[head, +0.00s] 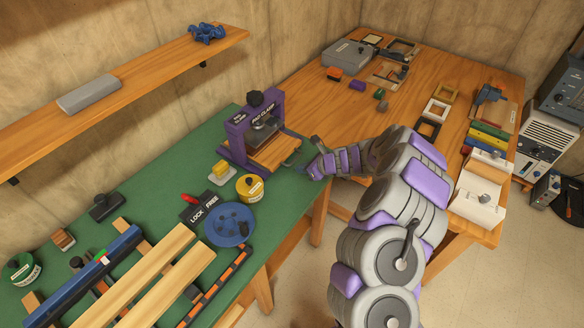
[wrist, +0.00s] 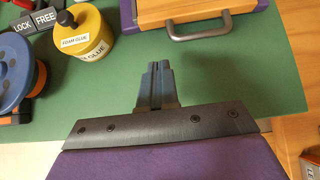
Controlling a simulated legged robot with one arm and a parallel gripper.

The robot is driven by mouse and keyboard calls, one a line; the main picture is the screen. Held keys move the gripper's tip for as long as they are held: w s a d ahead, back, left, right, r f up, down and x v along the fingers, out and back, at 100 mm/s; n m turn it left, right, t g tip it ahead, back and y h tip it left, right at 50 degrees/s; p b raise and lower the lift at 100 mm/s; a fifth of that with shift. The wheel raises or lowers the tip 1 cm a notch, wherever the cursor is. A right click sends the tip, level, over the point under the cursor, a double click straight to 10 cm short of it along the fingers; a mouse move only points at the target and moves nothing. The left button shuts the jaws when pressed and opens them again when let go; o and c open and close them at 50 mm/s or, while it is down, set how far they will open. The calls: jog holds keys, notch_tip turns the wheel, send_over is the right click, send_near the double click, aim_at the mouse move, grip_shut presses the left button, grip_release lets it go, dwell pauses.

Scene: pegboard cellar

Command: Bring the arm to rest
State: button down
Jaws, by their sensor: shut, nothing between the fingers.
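My arm, grey with purple pads, rises from the lower right of the head view and bends left. My gripper (head: 304,169) is at the green bench's right edge, just right of the purple jig clamp (head: 238,143). In the wrist view my gripper (wrist: 157,66) has its two grey-blue fingers together, with nothing between them. It points at the bare green mat (wrist: 200,70). The grey drawer-type handle (wrist: 184,29) on a wooden board is ahead and apart from the fingertips. The yellow glue pot (wrist: 84,36) is to the left.
On the green bench are a blue reel (head: 229,238), a lock/free block (head: 204,206) and long wooden strips (head: 165,283). A wooden table (head: 440,75) with several frames and blocks stands right. A shelf (head: 150,75) hangs on the left wall. Floor shows between bench and table.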

jog(key=s+a+r+n+g, duration=0.35)
jog(key=s+r+n, duration=0.45)
jog(key=s+r, duration=0.35)
jog(key=s+a+r+n+g, duration=0.2)
jog(key=s+a+r+n, duration=0.3)
jog(key=s+r+n, duration=0.5)
jog(key=s+d+r+n+h, duration=0.1)
jog(key=s+d+n+h, duration=0.1)
jog(key=s+d, duration=0.4)
jog(key=s+d+r+n+g+h, duration=0.1)
jog(key=s+d, duration=0.5)
jog(key=s, duration=0.7)
jog(key=s+d+r+n+g+h, duration=0.1)
jog(key=s+d+n+h, duration=0.3)
jog(key=s, duration=0.5)
jog(key=shift+s+d+r+h+p, duration=0.4)
jog(key=shift+d+r, duration=0.3)
jog(key=shift+d, duration=0.3)
